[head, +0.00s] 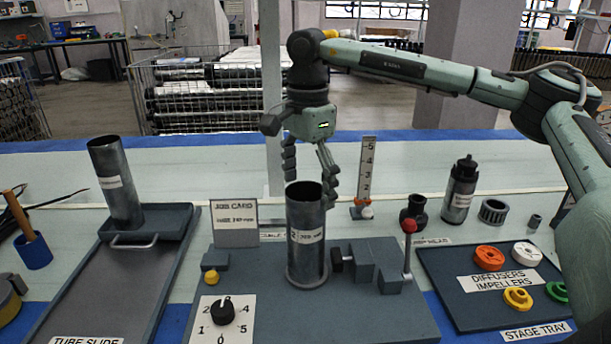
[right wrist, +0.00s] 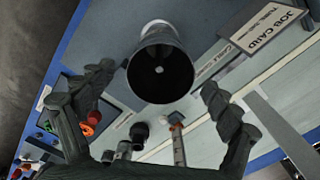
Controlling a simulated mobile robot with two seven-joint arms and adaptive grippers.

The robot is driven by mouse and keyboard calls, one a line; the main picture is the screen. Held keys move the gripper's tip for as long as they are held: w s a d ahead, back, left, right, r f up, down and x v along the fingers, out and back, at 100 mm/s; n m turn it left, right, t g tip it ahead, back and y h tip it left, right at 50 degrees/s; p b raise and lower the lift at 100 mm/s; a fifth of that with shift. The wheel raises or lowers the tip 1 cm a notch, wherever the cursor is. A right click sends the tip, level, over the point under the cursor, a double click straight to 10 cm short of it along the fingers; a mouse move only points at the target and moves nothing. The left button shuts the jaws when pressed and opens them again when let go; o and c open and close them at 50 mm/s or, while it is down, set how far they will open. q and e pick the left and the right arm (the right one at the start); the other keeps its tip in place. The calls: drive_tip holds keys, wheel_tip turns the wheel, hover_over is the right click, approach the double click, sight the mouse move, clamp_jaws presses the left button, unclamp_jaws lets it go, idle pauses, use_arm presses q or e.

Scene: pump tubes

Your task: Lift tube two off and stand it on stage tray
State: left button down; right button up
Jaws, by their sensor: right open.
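A grey metal tube (head: 307,255) with a white label stands upright in a flanged seat on the grey fixture in the middle; its label seems to begin with a 2. My right gripper (head: 311,186) hangs over its top, pointing down, with fingers apart. In the right wrist view the tube's open mouth (right wrist: 160,72) lies between the spread fingers, with gaps on both sides. The dark stage tray (head: 447,272) is at the right, carrying orange, white, yellow and green round parts. My left gripper is out of view.
Another tube (head: 117,185) leans slightly on the tube slide (head: 98,292) at left. The fixture has a dial (head: 222,312), a clamp block (head: 362,262) and a red-knobbed lever (head: 409,235).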

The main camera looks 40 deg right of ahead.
wheel_tip(320, 180, down, 6)
drive_tip(key=shift+r, duration=0.1)
idle(0.4)
drive_tip(key=c, duration=1.5)
drive_tip(key=shift+r+p, duration=0.5)
drive_tip(key=shift+r, duration=0.25)
drive_tip(key=shift+r+p, duration=1.8)
drive_tip(key=shift+r, duration=7.7)
